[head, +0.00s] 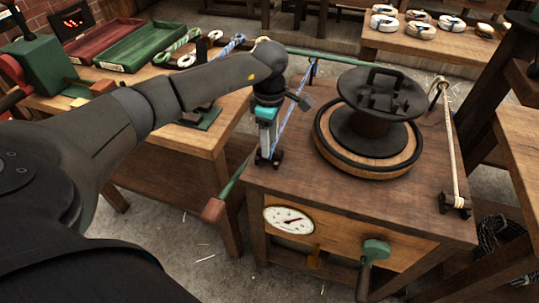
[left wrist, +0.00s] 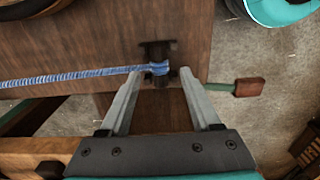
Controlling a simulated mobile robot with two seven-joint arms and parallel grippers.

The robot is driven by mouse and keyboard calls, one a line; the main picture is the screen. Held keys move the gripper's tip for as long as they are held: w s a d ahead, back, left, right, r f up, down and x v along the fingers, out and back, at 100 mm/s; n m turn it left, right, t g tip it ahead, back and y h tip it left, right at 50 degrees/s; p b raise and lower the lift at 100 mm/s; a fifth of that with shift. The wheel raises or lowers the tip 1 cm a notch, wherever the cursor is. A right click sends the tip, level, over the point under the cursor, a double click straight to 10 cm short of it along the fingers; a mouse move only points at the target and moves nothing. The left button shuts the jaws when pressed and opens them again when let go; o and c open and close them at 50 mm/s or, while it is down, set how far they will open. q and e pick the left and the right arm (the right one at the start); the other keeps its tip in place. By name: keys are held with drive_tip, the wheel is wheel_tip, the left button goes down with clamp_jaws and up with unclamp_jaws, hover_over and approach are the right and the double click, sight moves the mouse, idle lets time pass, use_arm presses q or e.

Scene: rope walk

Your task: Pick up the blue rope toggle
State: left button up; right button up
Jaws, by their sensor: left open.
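A blue-and-white rope (head: 290,115) runs down from a green bar to a dark fitting (head: 277,157) at the left front edge of the wooden machine top. In the left wrist view the rope (left wrist: 75,77) ends in a blue wrapped end (left wrist: 159,69) at a dark cross-shaped piece (left wrist: 156,50). I cannot tell toggle and fitting apart there. My left gripper (head: 265,152) points down over this spot. Its fingers (left wrist: 162,76) are open, one on each side of the blue end, with nothing clearly held. Contact cannot be told. My right gripper is out of view.
A black-topped drum (head: 370,155) stands on the machine, right of my left gripper. A lever with a red-brown handle (head: 213,210) sticks out at the left front. A pale rope (head: 450,140) hangs to another fitting (head: 455,203). Trays and ropes lie on the left bench.

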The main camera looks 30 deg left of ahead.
sight(277, 156)
use_arm(q)
drive_tip(key=shift+f+b, duration=0.6)
drive_tip(key=shift+f, duration=1.2)
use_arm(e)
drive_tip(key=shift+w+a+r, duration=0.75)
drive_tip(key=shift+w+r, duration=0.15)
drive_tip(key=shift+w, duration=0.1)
use_arm(q)
clamp_jaws()
